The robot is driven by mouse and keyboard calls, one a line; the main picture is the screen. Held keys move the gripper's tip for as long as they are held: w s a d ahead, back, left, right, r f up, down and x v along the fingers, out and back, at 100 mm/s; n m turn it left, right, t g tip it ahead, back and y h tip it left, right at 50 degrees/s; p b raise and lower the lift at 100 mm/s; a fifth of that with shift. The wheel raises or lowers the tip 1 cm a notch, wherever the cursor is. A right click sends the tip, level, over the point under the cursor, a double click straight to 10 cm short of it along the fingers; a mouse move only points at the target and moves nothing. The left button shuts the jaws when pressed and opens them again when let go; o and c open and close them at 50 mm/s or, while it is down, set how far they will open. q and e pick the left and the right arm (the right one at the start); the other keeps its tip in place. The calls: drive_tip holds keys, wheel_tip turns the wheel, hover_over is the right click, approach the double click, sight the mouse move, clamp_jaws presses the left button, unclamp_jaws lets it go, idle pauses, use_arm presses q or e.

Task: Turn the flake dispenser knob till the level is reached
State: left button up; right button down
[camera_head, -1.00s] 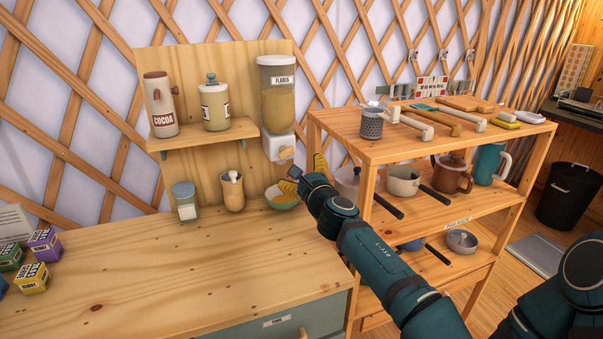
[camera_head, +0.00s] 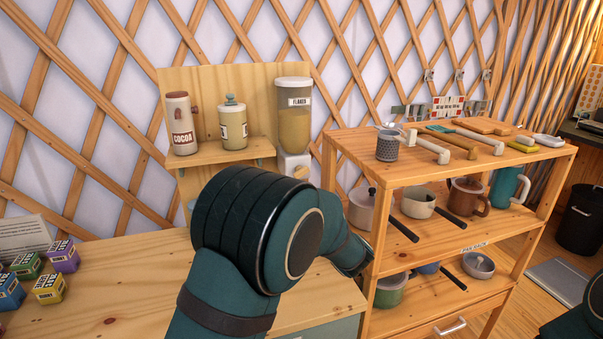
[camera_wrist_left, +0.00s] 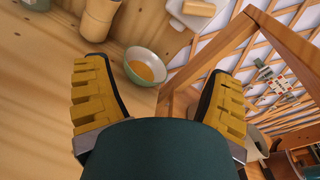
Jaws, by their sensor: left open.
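The flake dispenser (camera_head: 294,125), a clear container labelled FLAKES over a white base, is mounted on the wooden back panel. Its pale knob (camera_head: 301,172) shows at the base's front, just above my arm. In the left wrist view, the knob (camera_wrist_left: 199,8) is at the top edge. The pale green bowl (camera_wrist_left: 131,73) with orange-yellow contents stands on the counter. My left gripper (camera_wrist_left: 158,75) is open and empty, the bowl seen between its yellow fingers. In the head view my left arm hides the bowl and gripper. My right gripper is out of view.
The cocoa jar (camera_head: 181,122) and a cream jar (camera_head: 233,125) stand on the small shelf. A wooden pot (camera_wrist_left: 97,20) is left of the bowl. The rack (camera_head: 345,148) with pans and utensils stands close on the right. Small boxes (camera_head: 62,255) sit on the left counter.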

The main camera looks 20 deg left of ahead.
use_arm(q)
drive_tip(key=t, duration=0.2)
approach(303, 174)
drive_tip(key=v, duration=0.3)
drive_tip(key=x, duration=1.3)
drive_tip(key=shift+w+a, duration=0.3)
drive_tip(key=shift+c, duration=0.3)
drive_tip(key=c, duration=1.1)
